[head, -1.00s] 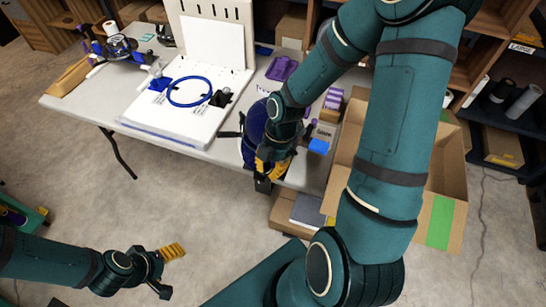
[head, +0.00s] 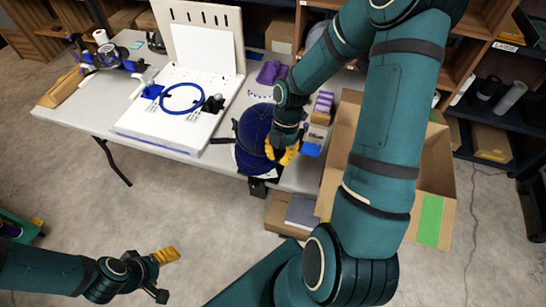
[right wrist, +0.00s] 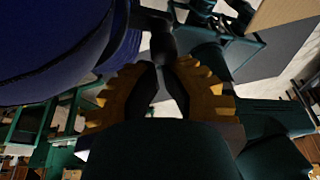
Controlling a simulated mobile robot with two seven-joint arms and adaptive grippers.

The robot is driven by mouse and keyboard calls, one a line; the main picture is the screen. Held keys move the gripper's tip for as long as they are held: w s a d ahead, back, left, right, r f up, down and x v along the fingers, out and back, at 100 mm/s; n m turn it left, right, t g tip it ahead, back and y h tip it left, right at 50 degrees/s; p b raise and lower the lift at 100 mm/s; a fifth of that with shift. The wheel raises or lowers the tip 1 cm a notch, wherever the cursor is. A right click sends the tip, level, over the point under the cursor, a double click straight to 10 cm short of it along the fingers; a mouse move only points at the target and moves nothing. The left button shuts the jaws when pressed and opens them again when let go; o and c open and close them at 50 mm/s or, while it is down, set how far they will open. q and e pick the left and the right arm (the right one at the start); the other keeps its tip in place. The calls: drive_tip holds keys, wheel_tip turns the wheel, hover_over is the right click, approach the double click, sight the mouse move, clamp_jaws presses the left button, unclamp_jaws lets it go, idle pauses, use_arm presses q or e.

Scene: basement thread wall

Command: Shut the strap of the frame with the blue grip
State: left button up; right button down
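A dark blue cap (head: 256,135) sits at the table's front edge, with a dark strap (head: 222,140) sticking out on its left. A black mount (head: 258,188) shows below it at the edge. The frame under the cap and any blue grip on it are hidden. My right gripper (head: 285,155) is beside the cap's right side. In the right wrist view its fingertips (right wrist: 160,68) are drawn together just below a dark part (right wrist: 157,35), beside the cap (right wrist: 60,50); no hold is clear. My left gripper (head: 165,275) is open and empty, low over the floor.
A white board (head: 165,125) with a blue hoop (head: 183,98) lies left of the cap on the table (head: 85,115). A small blue box (head: 311,149) stands right of my right gripper. A cardboard box (head: 435,175) is at right. Spool gear (head: 105,55) stands back left.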

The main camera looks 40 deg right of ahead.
use_arm(q)
drive_tip(key=shift+w+r, duration=0.15)
drive_tip(key=shift+r, duration=0.25)
use_arm(e)
drive_tip(key=shift+d+r+n, duration=0.1)
drive_tip(key=shift+d+n, duration=0.2)
drive_tip(key=shift+d, duration=0.3)
drive_tip(key=shift+a, duration=0.15)
